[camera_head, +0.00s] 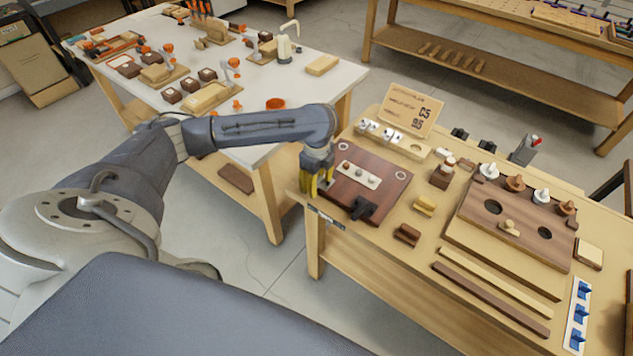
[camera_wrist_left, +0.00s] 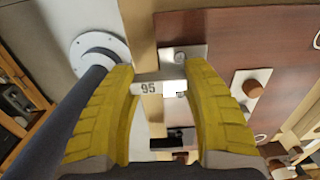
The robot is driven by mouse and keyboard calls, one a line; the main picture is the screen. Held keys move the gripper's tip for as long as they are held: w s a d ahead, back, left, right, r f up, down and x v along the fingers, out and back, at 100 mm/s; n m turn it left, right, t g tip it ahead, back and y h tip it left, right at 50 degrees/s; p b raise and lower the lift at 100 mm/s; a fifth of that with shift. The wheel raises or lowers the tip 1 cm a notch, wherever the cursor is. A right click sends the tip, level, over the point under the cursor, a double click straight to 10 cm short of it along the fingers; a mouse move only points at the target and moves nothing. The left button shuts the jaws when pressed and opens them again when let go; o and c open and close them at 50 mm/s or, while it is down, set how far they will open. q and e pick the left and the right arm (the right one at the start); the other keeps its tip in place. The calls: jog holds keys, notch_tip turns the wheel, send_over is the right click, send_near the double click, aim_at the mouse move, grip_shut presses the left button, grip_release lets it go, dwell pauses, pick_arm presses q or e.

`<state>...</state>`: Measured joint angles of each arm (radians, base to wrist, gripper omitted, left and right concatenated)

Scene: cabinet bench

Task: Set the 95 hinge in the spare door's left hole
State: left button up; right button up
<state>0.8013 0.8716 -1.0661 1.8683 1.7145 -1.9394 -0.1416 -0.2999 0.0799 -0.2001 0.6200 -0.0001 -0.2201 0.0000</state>
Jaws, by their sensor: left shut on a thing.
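My left gripper (camera_head: 314,188) is at the left edge of a dark red-brown door panel (camera_head: 378,190), pointing down. Its yellow fingers are shut on a pale metal hinge marked 95 (camera_wrist_left: 149,88), which shows between the fingertips in the left wrist view. In the head view the fingers hide it. A metal plate (camera_wrist_left: 184,53) lies over the panel's edge just beyond it; I cannot tell whether it belongs to the same hinge. The panel bears two white rings, a pale strip with knobs (camera_head: 358,174) and a black clamp-like piece (camera_head: 362,208). My right gripper is out of view.
A pale holder with several silver hinges (camera_head: 380,131) stands behind the panel, below a card (camera_head: 412,108). A brown board with two dark round holes (camera_head: 480,222) lies to the right. Small wooden blocks (camera_head: 407,235) and long strips (camera_head: 492,300) lie between and in front.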

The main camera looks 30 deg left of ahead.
pick_arm(q)
jog(key=shift+f, duration=0.15)
jog(key=o, duration=0.9)
jog(key=shift+f, duration=0.1)
jog(key=shift+o, duration=0.7)
jog(key=o, duration=0.4)
jog(key=shift+c, duration=0.2)
jog(key=shift+r, duration=3.85)
